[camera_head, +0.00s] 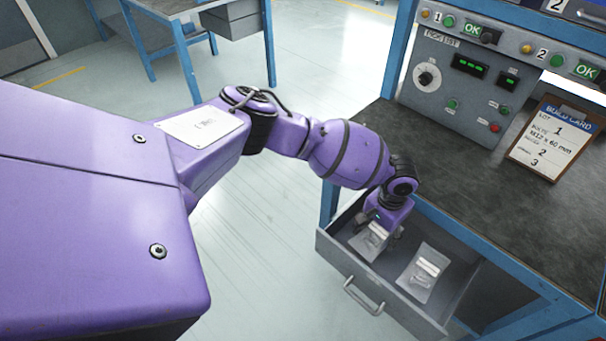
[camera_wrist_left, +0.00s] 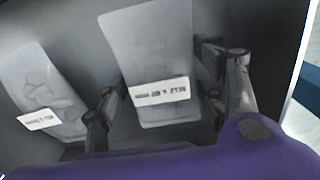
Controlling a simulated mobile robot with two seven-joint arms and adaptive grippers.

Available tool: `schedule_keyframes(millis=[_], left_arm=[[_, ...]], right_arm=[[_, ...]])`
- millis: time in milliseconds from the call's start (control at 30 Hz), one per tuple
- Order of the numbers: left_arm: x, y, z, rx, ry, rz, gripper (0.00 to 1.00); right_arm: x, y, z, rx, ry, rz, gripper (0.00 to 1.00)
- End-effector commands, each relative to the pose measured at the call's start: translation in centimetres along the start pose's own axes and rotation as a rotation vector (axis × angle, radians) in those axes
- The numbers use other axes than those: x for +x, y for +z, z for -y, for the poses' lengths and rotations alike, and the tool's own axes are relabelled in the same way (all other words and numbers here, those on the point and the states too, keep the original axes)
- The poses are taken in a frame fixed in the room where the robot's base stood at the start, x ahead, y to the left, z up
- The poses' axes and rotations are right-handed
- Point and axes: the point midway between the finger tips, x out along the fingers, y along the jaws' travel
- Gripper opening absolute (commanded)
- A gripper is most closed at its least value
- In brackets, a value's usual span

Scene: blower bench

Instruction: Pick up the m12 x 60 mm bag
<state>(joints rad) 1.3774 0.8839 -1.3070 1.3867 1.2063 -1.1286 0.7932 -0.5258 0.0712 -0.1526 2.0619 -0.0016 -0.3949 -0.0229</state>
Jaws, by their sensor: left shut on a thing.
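Two clear bags with white labels lie in an open drawer (camera_head: 340,262). My left gripper (camera_head: 376,236) reaches down into the drawer and is shut on the left-hand bag (camera_head: 369,243). In the left wrist view that bag (camera_wrist_left: 152,55) lies between the two fingers of my left gripper (camera_wrist_left: 160,86). Its label print is upside down and too blurred to read surely. The other bag (camera_head: 424,272) lies to the right in the head view, apart from the gripper; it also shows at the left of the left wrist view (camera_wrist_left: 42,88). My right gripper is not in view.
The drawer's front has a metal handle (camera_head: 363,296). The dark bench top (camera_head: 480,180) is above, with a control panel (camera_head: 462,80) and a build card (camera_head: 552,138) naming M12 x 60 mm. Another bench (camera_head: 165,40) stands behind. The floor to the left is clear.

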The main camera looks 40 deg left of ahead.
Motion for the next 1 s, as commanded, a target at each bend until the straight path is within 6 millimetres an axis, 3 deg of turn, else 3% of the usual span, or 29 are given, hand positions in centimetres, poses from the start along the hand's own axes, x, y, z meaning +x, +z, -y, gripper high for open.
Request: schedule_keyframes(millis=[33,200,567,767,1000], left_arm=[[-0.1,-0.1,0.0,0.0,0.0,-0.002,0.4],[-0.2,-0.2,0.0,0.0,0.0,-0.003,0.22],[-0.9,-0.2,0.0,0.0,0.001,-0.004,0.22],[-3.7,-0.2,0.0,0.001,0.002,-0.006,0.22],[-9.1,-0.2,0.0,0.001,0.002,-0.006,0.22]], right_arm=[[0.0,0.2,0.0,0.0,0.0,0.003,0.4],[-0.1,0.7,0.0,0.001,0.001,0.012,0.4],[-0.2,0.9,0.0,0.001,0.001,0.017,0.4],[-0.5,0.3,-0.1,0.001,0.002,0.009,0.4],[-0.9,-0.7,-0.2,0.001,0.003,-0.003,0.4]])
